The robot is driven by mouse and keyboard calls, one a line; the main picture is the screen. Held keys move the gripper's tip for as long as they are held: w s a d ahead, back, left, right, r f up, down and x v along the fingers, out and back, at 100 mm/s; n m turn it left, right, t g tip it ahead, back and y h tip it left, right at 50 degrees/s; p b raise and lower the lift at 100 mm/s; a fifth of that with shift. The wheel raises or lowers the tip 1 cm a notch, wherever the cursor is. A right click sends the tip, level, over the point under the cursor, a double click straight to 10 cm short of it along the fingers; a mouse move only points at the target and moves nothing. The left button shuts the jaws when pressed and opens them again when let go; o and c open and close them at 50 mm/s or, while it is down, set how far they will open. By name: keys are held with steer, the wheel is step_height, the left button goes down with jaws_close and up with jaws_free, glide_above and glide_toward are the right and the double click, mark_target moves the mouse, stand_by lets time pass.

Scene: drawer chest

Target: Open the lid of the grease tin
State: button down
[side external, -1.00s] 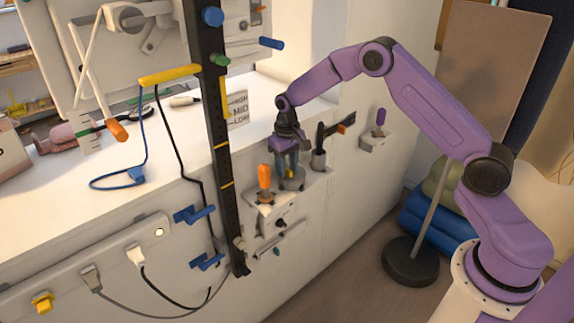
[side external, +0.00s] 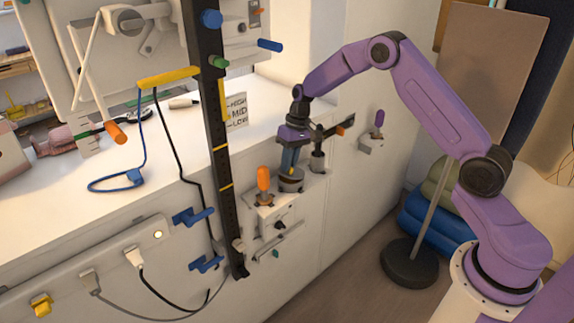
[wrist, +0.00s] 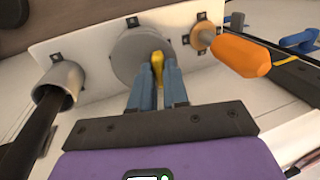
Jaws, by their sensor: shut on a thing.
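The grease tin (side external: 290,184) is a short grey cylinder on a small white shelf on the front of the chest. In the wrist view its round grey lid (wrist: 132,52) faces the camera and appears to lie flat on the tin. A yellow tab (wrist: 157,62) stands at the lid's edge nearest my gripper. My gripper (side external: 290,170) is above the tin, with its blue fingers pointing down. In the wrist view the fingers of my gripper (wrist: 158,74) are closed on both sides of the yellow tab. The fingers hide part of the tab and rim.
An orange handle (side external: 264,179) stands left of the tin. A grey cup (side external: 317,161) holding a dark tool stands close on the right. A black post (side external: 220,150) rises further left. The white countertop lies behind.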

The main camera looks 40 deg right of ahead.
steer(key=shift+d+r+y, duration=0.25)
steer(key=shift+d+y, duration=0.2)
steer(key=shift+y, duration=0.25)
steer(key=shift+d+r+y, duration=0.25)
steer(key=shift+d+y, duration=0.15)
steer(key=shift+y, duration=0.3)
steer(key=c, duration=1.1)
jaws_free()
steer(key=shift+r, duration=0.1)
steer(key=v, duration=1.7)
steer(key=shift+d, duration=0.25)
